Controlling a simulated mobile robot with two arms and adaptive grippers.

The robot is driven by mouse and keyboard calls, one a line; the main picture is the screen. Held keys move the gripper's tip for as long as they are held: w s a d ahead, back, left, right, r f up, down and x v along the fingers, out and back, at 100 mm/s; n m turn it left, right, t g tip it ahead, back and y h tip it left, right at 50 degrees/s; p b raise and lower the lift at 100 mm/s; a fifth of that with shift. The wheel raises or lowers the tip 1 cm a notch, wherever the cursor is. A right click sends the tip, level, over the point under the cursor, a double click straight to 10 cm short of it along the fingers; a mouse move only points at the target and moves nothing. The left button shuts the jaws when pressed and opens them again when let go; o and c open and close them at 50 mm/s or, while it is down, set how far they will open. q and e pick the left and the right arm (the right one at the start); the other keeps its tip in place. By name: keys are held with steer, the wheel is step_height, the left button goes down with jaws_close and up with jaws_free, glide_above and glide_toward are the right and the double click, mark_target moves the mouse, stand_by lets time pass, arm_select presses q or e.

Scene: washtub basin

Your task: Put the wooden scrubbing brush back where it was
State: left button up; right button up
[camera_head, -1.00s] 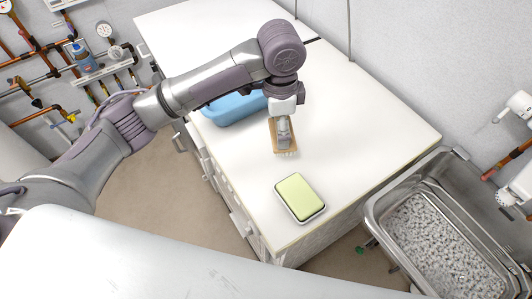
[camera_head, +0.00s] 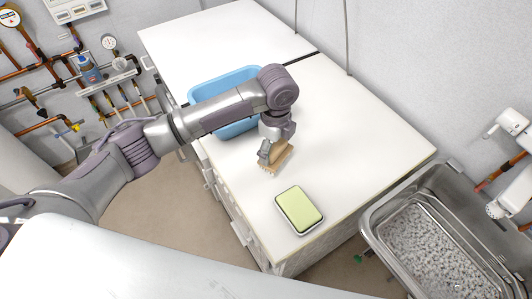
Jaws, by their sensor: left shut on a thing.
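The wooden scrubbing brush (camera_head: 282,157) is a small tan block with pale bristles along its lower edge. My left gripper (camera_head: 267,158) is shut on it, and the brush is tilted. It is over the white counter, between the blue basin and the green sponge; I cannot tell whether its bristles touch the counter. The light blue basin (camera_head: 198,90) stands on the counter behind my left arm, which hides part of it. My right gripper is not in view.
The green sponge (camera_head: 298,207) lies in a pale dish on the white counter (camera_head: 370,135), near its front corner. A metal sink (camera_head: 378,212) holding grey pebble-like material stands at the right. The counter right of the brush is clear. Pipes and gauges line the left wall.

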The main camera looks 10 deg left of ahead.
arm_select(q)
steer(key=shift+a+f, duration=0.3)
steer(key=shift+a, duration=0.2)
steer(key=shift+a+f, duration=0.25)
steer(key=shift+a, duration=0.25)
steer(key=shift+f+p, duration=0.25)
steer(key=shift+p, duration=0.05)
step_height(320, 180, down, 3)
steer(key=shift+f+p, duration=0.15)
steer(key=shift+p, duration=0.4)
steer(key=shift+f, duration=0.2)
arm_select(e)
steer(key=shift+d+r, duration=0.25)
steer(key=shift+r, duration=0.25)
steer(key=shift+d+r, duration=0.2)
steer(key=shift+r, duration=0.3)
arm_select(q)
steer(key=shift+f, duration=0.2)
steer(key=o, duration=1)
steer(key=shift+c, duration=0.2)
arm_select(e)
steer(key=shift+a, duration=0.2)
arm_select(q)
steer(key=shift+r, duration=0.15)
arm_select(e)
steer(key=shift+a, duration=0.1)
